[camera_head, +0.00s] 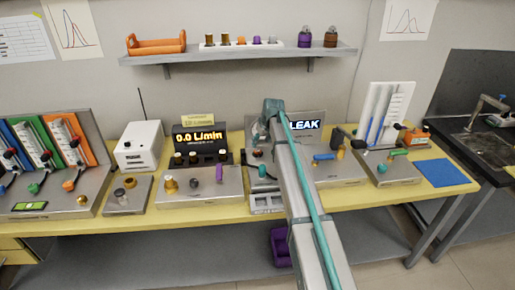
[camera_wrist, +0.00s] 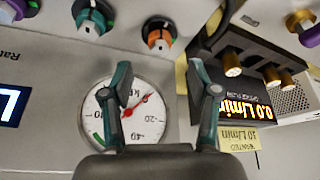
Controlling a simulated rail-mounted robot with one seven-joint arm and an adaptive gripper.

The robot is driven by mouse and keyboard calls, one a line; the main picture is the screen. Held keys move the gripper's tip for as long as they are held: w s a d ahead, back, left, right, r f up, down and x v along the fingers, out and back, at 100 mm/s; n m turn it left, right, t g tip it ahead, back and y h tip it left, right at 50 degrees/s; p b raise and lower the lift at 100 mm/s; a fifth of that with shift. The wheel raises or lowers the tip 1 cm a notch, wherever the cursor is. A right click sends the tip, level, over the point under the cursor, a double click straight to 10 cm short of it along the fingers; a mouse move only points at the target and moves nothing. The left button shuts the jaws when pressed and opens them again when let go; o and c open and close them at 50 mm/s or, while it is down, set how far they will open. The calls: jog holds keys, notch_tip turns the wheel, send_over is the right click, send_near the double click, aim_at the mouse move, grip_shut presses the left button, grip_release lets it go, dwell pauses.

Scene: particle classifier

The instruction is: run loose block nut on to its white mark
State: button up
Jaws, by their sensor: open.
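My gripper (camera_wrist: 159,74) is open and empty in the wrist view, with its two fingers in front of a round pressure gauge (camera_wrist: 150,108). Fittings with a teal ring (camera_wrist: 88,22) and an orange ring (camera_wrist: 160,36) sit on the panel beyond the fingertips. I cannot tell which fitting is the loose block nut, and no white mark can be made out. In the head view my arm covers most of the middle panel, and the fingers cannot be made out. A metal block (camera_head: 205,202) with brass and purple fittings stands left of my arm.
A flow display (camera_head: 198,136) reads 0.0 L/min; a LEAK display (camera_head: 304,125) stands right of my arm. A white box (camera_head: 139,147) and sloped tube panels (camera_head: 52,165) are farther left. A shelf (camera_head: 240,53) hangs above. A blue mat (camera_head: 441,173) lies at the bench's right end.

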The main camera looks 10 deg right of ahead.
aim_at(258, 149)
jog(key=shift+p+x, duration=0.7)
jog(key=shift+x, duration=2.45)
grip_shut()
jog(key=shift+f+b, duration=0.1)
jog(key=shift+b, duration=0.2)
